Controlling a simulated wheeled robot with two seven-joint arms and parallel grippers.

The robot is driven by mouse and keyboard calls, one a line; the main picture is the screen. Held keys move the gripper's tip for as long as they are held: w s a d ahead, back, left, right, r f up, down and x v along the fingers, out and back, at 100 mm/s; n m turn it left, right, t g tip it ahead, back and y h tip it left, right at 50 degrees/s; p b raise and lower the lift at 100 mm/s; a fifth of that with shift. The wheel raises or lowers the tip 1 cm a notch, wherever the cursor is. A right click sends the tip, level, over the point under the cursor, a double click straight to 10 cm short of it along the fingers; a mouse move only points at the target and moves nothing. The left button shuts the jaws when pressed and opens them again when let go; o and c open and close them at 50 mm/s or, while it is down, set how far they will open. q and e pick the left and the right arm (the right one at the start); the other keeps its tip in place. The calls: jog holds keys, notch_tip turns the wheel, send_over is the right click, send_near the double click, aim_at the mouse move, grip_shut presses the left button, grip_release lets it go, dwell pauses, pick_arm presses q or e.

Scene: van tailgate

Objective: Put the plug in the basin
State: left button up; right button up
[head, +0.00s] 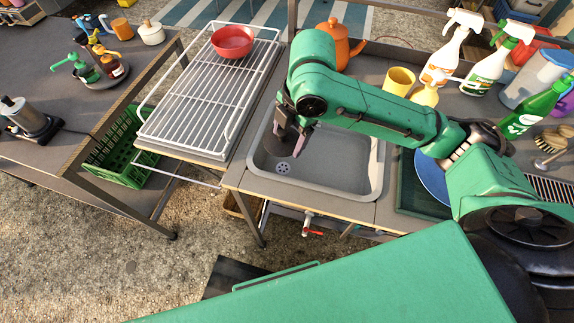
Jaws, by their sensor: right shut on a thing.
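The grey basin (335,187) is set into the counter in the middle of the head view. Its round drain (283,168) shows uncovered in the basin floor, towards the left. My right gripper (301,144) points down over the left part of the basin, just above and to the right of the drain in the picture. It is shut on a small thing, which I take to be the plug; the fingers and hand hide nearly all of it. I see no other plug in view. My left gripper is not in view.
A wire rack with a red bowl (233,41) stands left of the basin. An orange kettle (338,42), a yellow cup (399,80) and several spray bottles stand behind it. A blue plate (430,180) lies right of the basin, partly behind my right arm.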

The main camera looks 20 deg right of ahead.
aim_at(287, 173)
notch_tip(287, 173, down, 12)
jog(key=shift+b, duration=0.3)
jog(key=shift+f, duration=0.2)
jog(key=shift+f, duration=0.35)
jog(key=shift+s, duration=0.15)
jog(key=o, duration=1.2)
jog(key=shift+o, duration=0.2)
jog(key=shift+f, duration=0.2)
jog(key=shift+s, duration=0.1)
jog(key=r, duration=0.4)
jog(key=d+r, duration=0.1)
jog(key=r, duration=0.4)
jog(key=r+p, duration=0.1)
jog(key=r, duration=0.3)
jog(key=shift+s+d+r, duration=0.2)
jog(key=shift+s+d, duration=0.15)
